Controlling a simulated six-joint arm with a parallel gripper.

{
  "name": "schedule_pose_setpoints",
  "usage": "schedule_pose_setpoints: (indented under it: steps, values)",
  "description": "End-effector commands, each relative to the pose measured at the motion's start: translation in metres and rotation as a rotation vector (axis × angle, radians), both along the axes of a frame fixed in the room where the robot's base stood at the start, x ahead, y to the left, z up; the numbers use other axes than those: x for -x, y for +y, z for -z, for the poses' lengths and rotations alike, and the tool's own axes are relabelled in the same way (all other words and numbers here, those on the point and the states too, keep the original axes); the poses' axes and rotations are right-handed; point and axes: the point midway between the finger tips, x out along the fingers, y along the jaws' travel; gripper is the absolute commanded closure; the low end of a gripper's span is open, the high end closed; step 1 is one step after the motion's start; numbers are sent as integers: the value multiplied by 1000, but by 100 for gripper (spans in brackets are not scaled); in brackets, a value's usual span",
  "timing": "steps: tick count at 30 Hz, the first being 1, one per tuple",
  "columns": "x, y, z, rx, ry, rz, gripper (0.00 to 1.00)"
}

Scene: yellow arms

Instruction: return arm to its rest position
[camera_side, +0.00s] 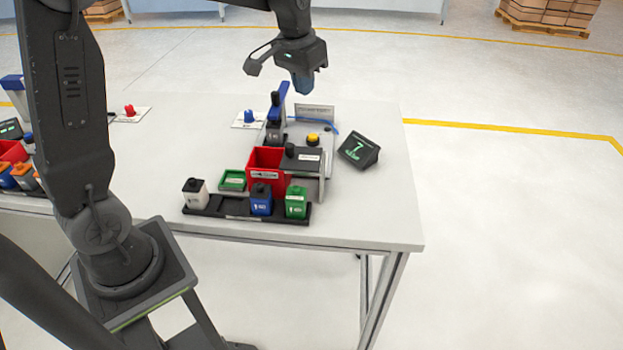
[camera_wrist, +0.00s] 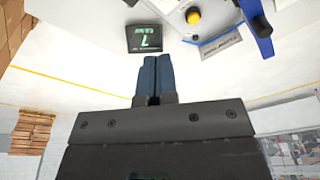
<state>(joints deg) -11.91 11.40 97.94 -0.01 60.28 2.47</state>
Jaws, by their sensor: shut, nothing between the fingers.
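My gripper (camera_side: 302,82) hangs in the air above the back right part of the table (camera_side: 365,215), pointing down. Its blue fingers are together and empty, and they also show in the wrist view (camera_wrist: 154,78). In the side view it is above and behind a device with a blue lever (camera_side: 279,103) and a yellow button (camera_side: 313,139). It touches nothing. My arm reaches over the table from its base at the lower left.
A dark display (camera_side: 359,149) reading 7 stands right of the device. A red bin (camera_side: 266,170), a green tray (camera_side: 233,180) and a black rack (camera_side: 233,209) with white, blue and green containers are in front.

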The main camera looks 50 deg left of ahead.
Motion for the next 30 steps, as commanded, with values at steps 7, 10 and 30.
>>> schedule_pose_setpoints:
  steps: [7,10,30]
  values:
    - [93,-49,-38,-17,-127,68,100]
    - [132,-63,-41,-20,-176,94,100]
    - [231,-91,-12,-18,-311,166,100]
